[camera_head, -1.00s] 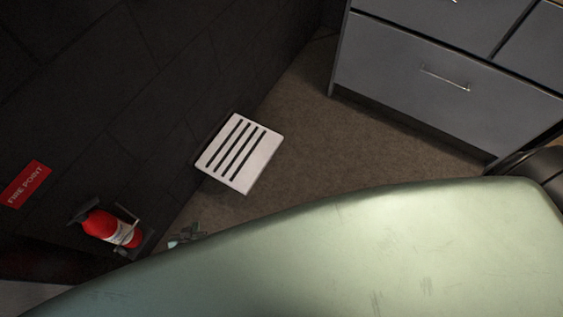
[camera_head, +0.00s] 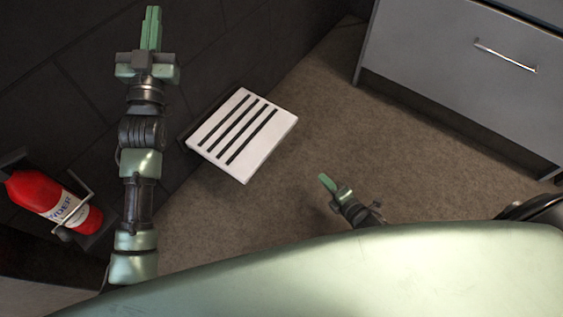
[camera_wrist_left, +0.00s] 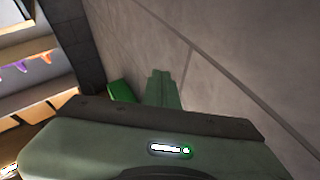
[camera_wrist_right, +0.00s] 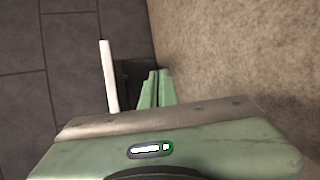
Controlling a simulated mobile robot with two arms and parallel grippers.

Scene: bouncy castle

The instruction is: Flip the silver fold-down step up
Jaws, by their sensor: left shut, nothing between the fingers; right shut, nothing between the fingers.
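The silver fold-down step (camera_head: 270,118) is a pale slotted panel on the dark wall, folded down and sticking out over the floor. In the right wrist view the step (camera_wrist_right: 108,76) shows edge-on as a pale strip left of the fingers. My left gripper (camera_head: 152,28) is shut and empty, left of and beyond the step in the head picture; its fingers (camera_wrist_left: 162,88) are near the wall in the left wrist view. My right gripper (camera_head: 326,183) is shut and empty, low to the right of the step and apart from it; its fingers also show in the right wrist view (camera_wrist_right: 155,88).
A red fire extinguisher (camera_head: 52,202) hangs on the wall at the left. A grey drawer cabinet (camera_head: 450,75) stands at the upper right. Brown floor (camera_head: 345,120) between step and cabinet is clear. A green object (camera_wrist_left: 124,91) shows beyond the left fingers.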

